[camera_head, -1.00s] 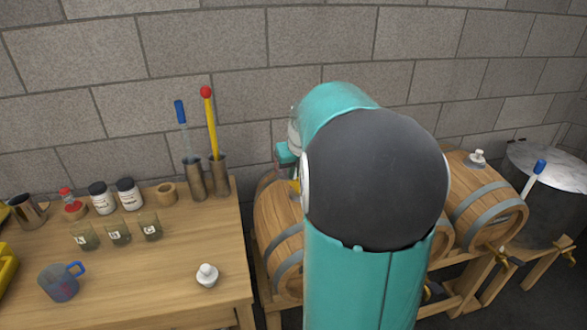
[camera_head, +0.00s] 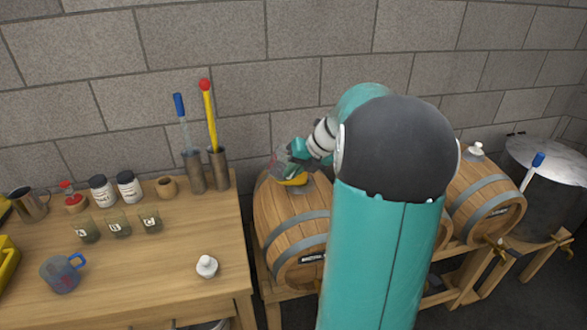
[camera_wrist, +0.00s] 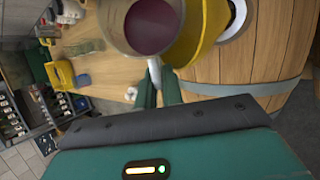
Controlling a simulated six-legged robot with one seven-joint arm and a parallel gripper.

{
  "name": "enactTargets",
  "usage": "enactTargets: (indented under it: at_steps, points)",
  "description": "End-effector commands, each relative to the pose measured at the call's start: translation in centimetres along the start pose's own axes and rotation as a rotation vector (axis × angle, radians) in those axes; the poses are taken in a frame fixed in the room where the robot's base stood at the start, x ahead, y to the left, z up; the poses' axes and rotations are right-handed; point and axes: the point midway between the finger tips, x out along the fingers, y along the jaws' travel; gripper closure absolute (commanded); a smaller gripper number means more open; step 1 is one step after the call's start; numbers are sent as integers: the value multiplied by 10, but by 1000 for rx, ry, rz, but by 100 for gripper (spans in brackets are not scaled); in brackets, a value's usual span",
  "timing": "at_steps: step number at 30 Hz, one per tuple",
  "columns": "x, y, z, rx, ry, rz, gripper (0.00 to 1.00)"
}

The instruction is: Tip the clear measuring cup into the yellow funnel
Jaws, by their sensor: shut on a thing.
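My gripper (camera_wrist: 158,88) is shut on the handle of the clear measuring cup (camera_wrist: 118,35), which holds dark red liquid. In the head view the cup (camera_head: 280,160) is over the left barrel's top, partly hidden by my gripper (camera_head: 298,150). The yellow funnel (camera_head: 294,181) sits on top of that barrel, just below the cup. In the wrist view the funnel (camera_wrist: 205,42) shows right beside the cup, partly behind it. I cannot tell how far the cup is tilted, and no pouring stream shows.
The left barrel (camera_head: 290,222) lies on a wooden rack. The table (camera_head: 170,285) holds a blue-handled cup (camera_head: 62,275), several small jars, a white stopper (camera_head: 206,267) and metal holders with tall tools. My arm hides the middle of the rack.

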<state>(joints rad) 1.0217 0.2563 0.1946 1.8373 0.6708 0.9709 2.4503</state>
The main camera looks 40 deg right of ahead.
Motion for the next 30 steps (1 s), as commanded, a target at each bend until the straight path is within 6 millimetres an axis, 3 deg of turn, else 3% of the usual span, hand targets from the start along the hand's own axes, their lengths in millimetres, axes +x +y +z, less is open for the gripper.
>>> enactTargets:
  at_steps: [5,30]
  points:
    - [3,-4,-2,91,3,209,100]
    - [-21,-2,9,318,6,768,100]
